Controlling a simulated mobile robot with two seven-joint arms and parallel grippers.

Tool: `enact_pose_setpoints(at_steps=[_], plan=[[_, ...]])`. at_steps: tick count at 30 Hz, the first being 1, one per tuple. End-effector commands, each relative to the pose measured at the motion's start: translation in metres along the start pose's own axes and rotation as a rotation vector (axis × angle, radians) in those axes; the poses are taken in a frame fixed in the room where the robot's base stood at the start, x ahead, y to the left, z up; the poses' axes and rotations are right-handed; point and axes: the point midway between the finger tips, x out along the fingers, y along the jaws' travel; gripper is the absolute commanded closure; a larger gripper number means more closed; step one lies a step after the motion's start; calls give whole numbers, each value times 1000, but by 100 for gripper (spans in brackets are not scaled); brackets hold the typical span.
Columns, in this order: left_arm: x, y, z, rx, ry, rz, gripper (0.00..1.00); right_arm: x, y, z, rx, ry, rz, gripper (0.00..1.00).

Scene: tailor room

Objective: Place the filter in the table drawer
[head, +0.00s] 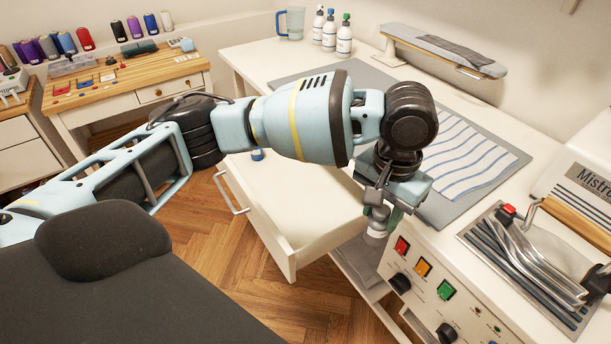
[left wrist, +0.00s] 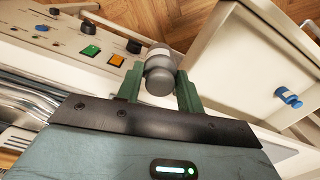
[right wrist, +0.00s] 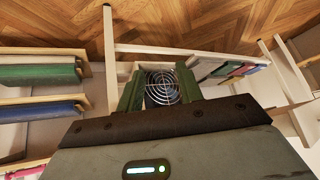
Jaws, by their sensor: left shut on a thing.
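The filter (left wrist: 160,71), a small grey and white cylinder, is between the fingers of my left gripper (left wrist: 160,90). In the head view my left gripper (head: 381,208) points down at the right front corner of the open drawer, and the filter (head: 377,228) shows partly below the fingers. The white table drawer (head: 300,200) is pulled out under the table; it also shows in the left wrist view (left wrist: 245,70). The filter is outside the drawer, beside its front corner. My right gripper (right wrist: 160,90) has its fingers apart, with a round metal grille (right wrist: 162,88) showing between them.
A blue item (left wrist: 288,97) lies inside the drawer. A control panel (head: 440,290) with coloured buttons stands right of the drawer, below a pressing machine (head: 590,190). A striped cloth (head: 465,165) lies on the table (head: 270,60). My left arm hides part of the drawer.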

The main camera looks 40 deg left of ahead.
Motion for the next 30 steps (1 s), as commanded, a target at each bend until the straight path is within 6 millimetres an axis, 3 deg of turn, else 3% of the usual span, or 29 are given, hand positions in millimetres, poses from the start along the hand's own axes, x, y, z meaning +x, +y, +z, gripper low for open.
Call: enact_pose_setpoints(at_steps=[1, 4, 12, 18, 24, 30], plan=[[18, -18, -6, 41, -14, 4, 87, 9, 0, 14, 3, -20, -2, 64], [29, -50, -17, 153, -14, 5, 87, 20, 0, 22, 3, -30, -3, 64], [47, -141, -34, 454, -7, 2, 87, 43, 2, 39, 5, -39, -7, 64], [52, -202, -35, 659, 0, -6, 87, 58, 4, 49, 1, -43, -8, 64], [51, -238, -32, 789, 5, -12, 87, 66, 5, 53, -4, -45, -10, 64], [49, -247, -30, 828, 7, -15, 87, 68, 6, 51, -5, -43, -9, 64]])
